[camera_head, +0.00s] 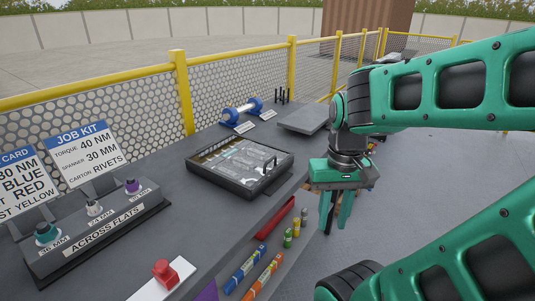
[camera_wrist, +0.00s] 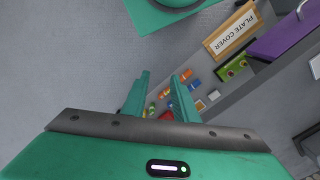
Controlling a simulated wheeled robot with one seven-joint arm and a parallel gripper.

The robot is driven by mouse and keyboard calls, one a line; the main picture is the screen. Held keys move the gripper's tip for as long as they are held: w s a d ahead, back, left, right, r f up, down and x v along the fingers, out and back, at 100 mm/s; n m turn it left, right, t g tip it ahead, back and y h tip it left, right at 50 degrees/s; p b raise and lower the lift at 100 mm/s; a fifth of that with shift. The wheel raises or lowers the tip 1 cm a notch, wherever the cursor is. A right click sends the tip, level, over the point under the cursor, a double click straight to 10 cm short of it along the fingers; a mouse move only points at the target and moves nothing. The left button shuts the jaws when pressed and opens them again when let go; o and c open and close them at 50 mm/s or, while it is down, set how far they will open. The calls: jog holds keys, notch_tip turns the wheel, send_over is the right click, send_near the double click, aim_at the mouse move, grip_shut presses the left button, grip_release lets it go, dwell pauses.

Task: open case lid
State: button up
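The case (camera_head: 222,187) is a low black box lying on the grey bench in the head view. Its top (camera_head: 240,158) looks flat and see-through, with pale shapes under it, and appears shut. A dark handle (camera_head: 268,174) stands at its right front side. My gripper (camera_head: 335,222) hangs to the right of the case, beyond the bench's front edge, fingers pointing down and apart from the case. In the wrist view my gripper (camera_wrist: 160,85) has its two green fingers spread with nothing held between them. I cannot make out the case in the wrist view.
A socket rack (camera_head: 95,235) and a job card (camera_head: 82,150) stand on the bench at left. A blue-ended dumbbell-like part (camera_head: 242,110) and grey plate (camera_head: 303,119) lie behind the case. Coloured tubes (camera_head: 245,268) lie along the front. A yellow-railed fence (camera_head: 180,90) runs behind.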

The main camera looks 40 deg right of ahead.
aim_at(270, 160)
jog(key=w+d+r+m+t, duration=0.1)
jog(key=w+r+m, duration=0.45)
jog(key=w, duration=0.75)
jog(key=w+d+r+m+t, duration=0.1)
jog(key=w+d+r+m, duration=0.1)
jog(key=w+r, duration=0.8)
jog(key=shift+y, duration=0.3)
jog(key=w+f, duration=0.1)
jog(key=f, duration=0.3)
jog(key=w+f, duration=0.1)
jog(key=f, duration=0.3)
jog(key=w+f, duration=0.2)
jog(key=f, duration=0.2)
jog(key=shift+a+f, duration=0.15)
jog(key=shift+a, duration=0.25)
grip_shut()
jog(key=shift+w, duration=0.1)
